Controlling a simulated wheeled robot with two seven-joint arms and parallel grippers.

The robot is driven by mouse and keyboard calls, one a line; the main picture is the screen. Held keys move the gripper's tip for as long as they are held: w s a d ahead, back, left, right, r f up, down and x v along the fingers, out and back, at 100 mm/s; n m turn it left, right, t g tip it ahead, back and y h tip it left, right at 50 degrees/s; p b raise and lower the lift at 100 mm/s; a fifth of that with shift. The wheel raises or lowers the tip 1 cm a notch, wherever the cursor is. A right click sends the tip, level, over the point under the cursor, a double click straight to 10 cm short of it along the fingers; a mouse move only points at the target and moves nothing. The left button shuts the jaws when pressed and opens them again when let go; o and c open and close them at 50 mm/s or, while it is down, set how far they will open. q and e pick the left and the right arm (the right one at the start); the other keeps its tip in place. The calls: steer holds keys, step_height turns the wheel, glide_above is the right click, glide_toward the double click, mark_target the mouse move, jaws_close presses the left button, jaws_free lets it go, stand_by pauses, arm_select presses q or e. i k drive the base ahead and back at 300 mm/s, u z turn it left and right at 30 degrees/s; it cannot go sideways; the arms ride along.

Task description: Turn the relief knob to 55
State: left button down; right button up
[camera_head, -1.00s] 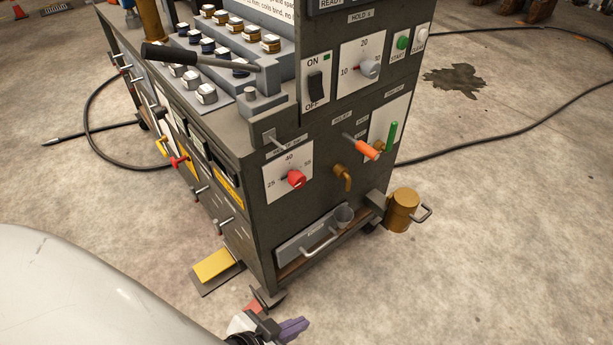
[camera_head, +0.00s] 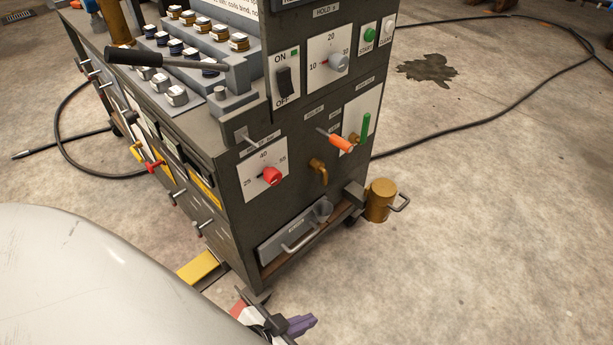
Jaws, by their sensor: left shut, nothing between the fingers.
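The red relief knob (camera_head: 272,175) sits on a white dial plate (camera_head: 250,185) marked 25, 40 and 55, on the end face of the dark machine cabinet. A small dark mark shows at the knob's left side; its exact setting is too small to read. My left gripper (camera_head: 300,326) is at the bottom edge, low in front of the cabinet and well below the knob. Its purple fingers are together, with nothing between them, and it touches nothing I can make out. My right gripper is out of view.
A metal bar (camera_head: 258,140) sticks out above the dial. A brass spout (camera_head: 318,170), an orange-handled lever (camera_head: 338,142) and a green handle (camera_head: 365,127) stand out to the right. A drawer handle (camera_head: 302,240) is below. A brass can (camera_head: 380,201) hangs at the right corner.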

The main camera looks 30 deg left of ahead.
mark_target(272, 175)
steer(key=z, duration=0.6)
steer(key=i, duration=0.25)
steer(key=u, duration=2.5)
